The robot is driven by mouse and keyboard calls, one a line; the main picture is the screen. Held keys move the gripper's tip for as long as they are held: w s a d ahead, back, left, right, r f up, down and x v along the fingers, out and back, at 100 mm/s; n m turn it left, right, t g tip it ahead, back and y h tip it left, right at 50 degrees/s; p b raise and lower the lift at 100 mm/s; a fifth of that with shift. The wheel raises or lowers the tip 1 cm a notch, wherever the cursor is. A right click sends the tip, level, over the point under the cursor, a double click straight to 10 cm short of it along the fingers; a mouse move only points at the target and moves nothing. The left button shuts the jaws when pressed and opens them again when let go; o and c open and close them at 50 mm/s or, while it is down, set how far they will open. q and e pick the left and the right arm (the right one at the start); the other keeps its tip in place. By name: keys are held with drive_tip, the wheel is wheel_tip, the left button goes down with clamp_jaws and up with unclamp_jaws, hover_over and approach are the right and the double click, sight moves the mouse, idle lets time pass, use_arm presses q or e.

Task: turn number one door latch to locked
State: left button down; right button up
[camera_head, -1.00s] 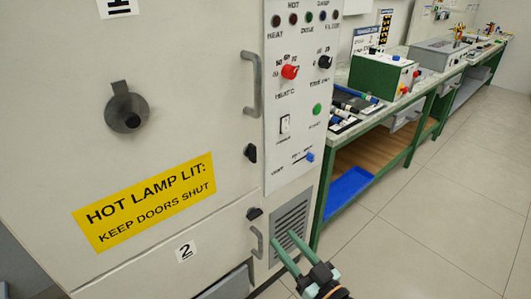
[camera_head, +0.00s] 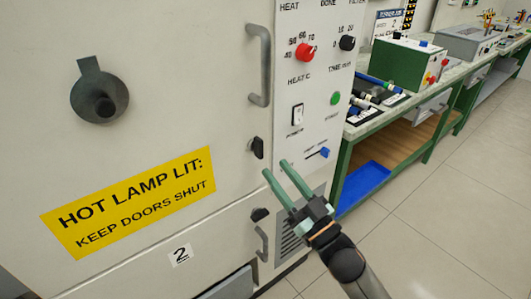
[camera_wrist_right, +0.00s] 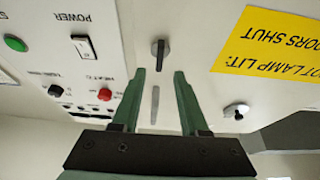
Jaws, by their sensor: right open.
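The upper door's black latch (camera_head: 257,147) sits at the door's right edge, below the grey bar handle; its lever looks upright. The door's own number is out of the frame now, but the door below is marked 2. In the right wrist view, which is upside down, the latch (camera_wrist_right: 160,49) lies just beyond the fingertips, between their lines. My right gripper (camera_head: 276,168) is open and empty, its green fingers pointing at the cabinet just below and right of the latch. It also shows in the wrist view (camera_wrist_right: 160,72). My left gripper is not in view.
The grey bar handle (camera_head: 259,65) stands out above the latch. A second latch (camera_head: 260,214) and handle (camera_head: 262,243) belong to door 2. The control panel (camera_head: 318,110) with knobs and switches is close right. A green workbench (camera_head: 412,110) stands beyond; the floor there is clear.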

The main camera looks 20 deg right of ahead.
sight(262, 150)
drive_tip(key=x, duration=0.5)
drive_tip(key=shift+w+r, duration=0.15)
drive_tip(key=shift+w, duration=0.25)
clamp_jaws()
